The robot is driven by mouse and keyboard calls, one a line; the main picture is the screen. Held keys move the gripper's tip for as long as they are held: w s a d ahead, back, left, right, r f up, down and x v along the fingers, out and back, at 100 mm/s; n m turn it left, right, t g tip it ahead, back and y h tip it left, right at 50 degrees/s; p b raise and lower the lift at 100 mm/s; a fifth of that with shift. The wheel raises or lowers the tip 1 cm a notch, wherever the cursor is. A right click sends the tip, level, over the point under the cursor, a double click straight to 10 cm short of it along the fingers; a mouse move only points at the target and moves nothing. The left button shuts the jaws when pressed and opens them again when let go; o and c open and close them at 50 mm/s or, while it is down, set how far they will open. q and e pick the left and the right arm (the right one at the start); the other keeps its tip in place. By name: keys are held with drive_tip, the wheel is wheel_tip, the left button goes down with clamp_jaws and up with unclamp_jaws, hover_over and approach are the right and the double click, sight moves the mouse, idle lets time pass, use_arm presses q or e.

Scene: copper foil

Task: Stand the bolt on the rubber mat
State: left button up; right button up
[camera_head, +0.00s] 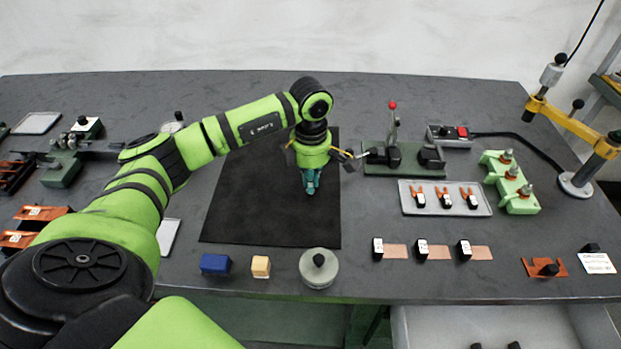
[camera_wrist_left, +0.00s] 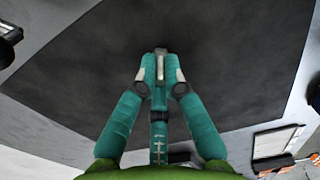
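The black rubber mat (camera_head: 245,205) lies flat on the grey bench and fills much of the left wrist view (camera_wrist_left: 225,60). My left gripper (camera_head: 311,190) points down over the right part of the mat. In the left wrist view its teal fingers (camera_wrist_left: 160,77) converge, with pale tips close together. A small grey piece (camera_wrist_left: 160,52) shows between the tips. I cannot tell whether it is the bolt or part of the middle finger. I cannot make out the bolt elsewhere on the mat. Contact with the mat is unclear. My right gripper is not in view.
A green toggle clamp (camera_head: 405,158) with a red knob stands just right of the mat. A blue block (camera_head: 215,264), a yellow block (camera_head: 261,267) and a round knobbed weight (camera_head: 319,269) line the front. A tray (camera_head: 445,198) lies further right. The mat's left part is clear.

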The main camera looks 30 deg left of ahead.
use_arm(q)
drive_tip(key=o, duration=0.4)
drive_tip(key=shift+r+b, duration=1.1)
drive_tip(key=shift+r, duration=5.05)
